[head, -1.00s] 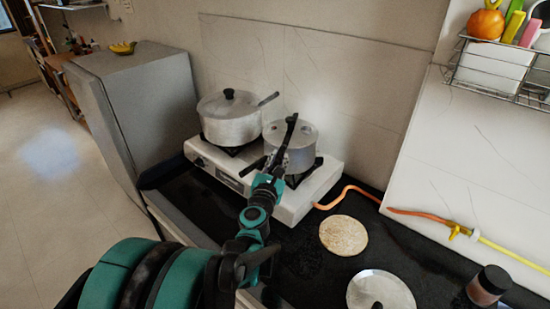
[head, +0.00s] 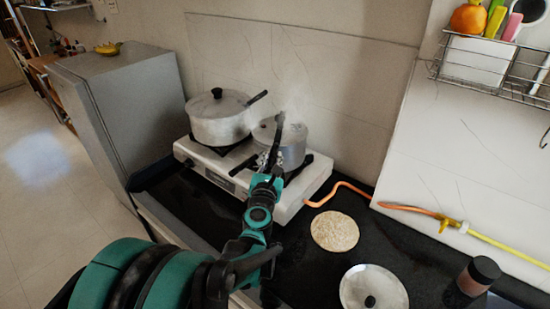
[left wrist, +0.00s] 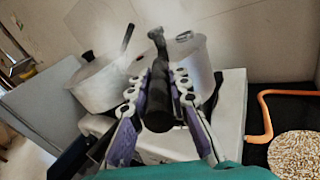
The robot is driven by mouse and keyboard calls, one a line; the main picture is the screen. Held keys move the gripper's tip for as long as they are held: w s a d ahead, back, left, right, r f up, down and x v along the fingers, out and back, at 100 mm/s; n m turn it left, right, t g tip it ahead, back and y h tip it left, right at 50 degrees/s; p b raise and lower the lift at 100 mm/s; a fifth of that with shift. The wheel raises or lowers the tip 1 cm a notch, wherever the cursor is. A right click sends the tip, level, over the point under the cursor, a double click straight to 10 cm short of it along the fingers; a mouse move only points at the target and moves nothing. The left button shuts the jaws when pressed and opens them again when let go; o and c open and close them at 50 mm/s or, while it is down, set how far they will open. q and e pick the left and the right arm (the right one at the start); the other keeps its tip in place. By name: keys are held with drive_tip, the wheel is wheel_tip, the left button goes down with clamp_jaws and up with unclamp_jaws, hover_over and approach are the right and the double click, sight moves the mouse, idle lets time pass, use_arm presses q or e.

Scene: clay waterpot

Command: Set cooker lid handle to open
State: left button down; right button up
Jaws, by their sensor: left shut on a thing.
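The cooker (head: 294,148) is a grey metal pot on the right side of the white stove. Its long black lid handle (head: 279,130) runs from over the lid toward me. In the left wrist view the handle (left wrist: 158,75) lies between the fingers, its near end toward the palm. My left gripper (head: 270,161) is at the front of the cooker, shut on this handle. It also shows in the left wrist view (left wrist: 159,85), a finger on each side of the handle. The lid's far rim is partly hidden by the handle and steam. My right gripper is not in view.
A larger lidded pot (head: 219,120) stands on the left of the white stove (head: 300,187). An orange hose (head: 345,187) runs right from the stove. A flatbread (head: 334,231), a loose round lid (head: 372,287) and a brown jar (head: 480,275) are on the dark counter.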

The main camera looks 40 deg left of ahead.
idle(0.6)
use_arm(q)
drive_tip(key=c, duration=1.4)
unclamp_jaws()
drive_tip(key=shift+v, duration=5.95)
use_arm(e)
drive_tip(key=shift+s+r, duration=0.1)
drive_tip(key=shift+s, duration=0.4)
use_arm(q)
drive_tip(key=shift+d, duration=0.1)
